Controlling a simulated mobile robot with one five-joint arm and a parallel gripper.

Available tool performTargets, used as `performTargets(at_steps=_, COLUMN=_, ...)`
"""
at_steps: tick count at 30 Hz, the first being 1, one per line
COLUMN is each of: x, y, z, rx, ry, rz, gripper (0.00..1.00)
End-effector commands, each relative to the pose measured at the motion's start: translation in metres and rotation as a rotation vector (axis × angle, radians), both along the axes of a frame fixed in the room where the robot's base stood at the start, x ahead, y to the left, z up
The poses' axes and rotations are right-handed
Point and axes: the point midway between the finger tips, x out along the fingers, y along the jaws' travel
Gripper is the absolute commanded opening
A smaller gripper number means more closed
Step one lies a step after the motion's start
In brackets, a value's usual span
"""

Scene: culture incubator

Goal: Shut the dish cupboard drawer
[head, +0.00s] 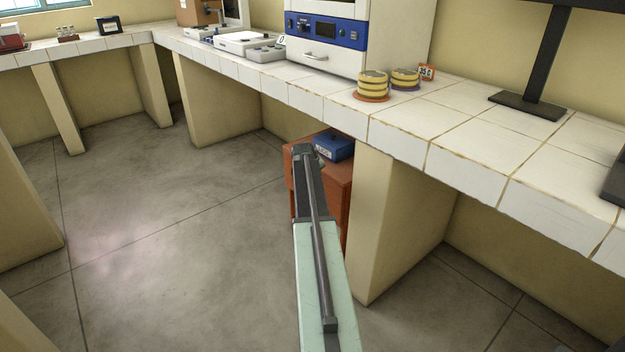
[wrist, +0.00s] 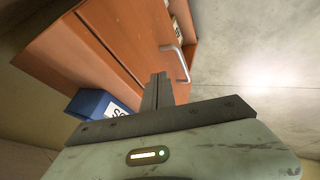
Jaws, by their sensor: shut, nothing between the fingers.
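The dish cupboard is an orange-brown cabinet (head: 338,185) under the white tiled bench in the head view, partly hidden behind my arm. In the wrist view its face (wrist: 130,40) appears tilted, with a pale metal handle (wrist: 178,62) near its right edge. In the head view my gripper (head: 302,150) hides part of the cabinet front.
A blue labelled box (head: 335,145) sits on the cabinet top, and it also shows in the wrist view (wrist: 92,103). A bench support (head: 375,230) stands just right of the cabinet. The bench edge (head: 340,115) overhangs. The floor (head: 160,220) to the left is clear.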

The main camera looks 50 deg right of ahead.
Motion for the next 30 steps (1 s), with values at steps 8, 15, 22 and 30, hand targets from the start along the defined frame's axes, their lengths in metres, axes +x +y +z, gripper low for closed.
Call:
performTargets(at_steps=8, x=0.008, y=0.013, z=0.0, rx=0.0, ry=0.0, rz=0.011, gripper=0.0)
performTargets(at_steps=15, x=0.007, y=0.051, z=0.008, rx=-0.001, ry=0.001, rz=0.009, gripper=0.0)
performTargets(at_steps=22, x=-0.013, y=0.081, z=0.065, rx=0.001, ry=0.0, rz=0.005, gripper=0.0)
performTargets(at_steps=30, x=-0.021, y=0.096, z=0.082, rx=0.0, ry=0.0, rz=0.005, gripper=0.0)
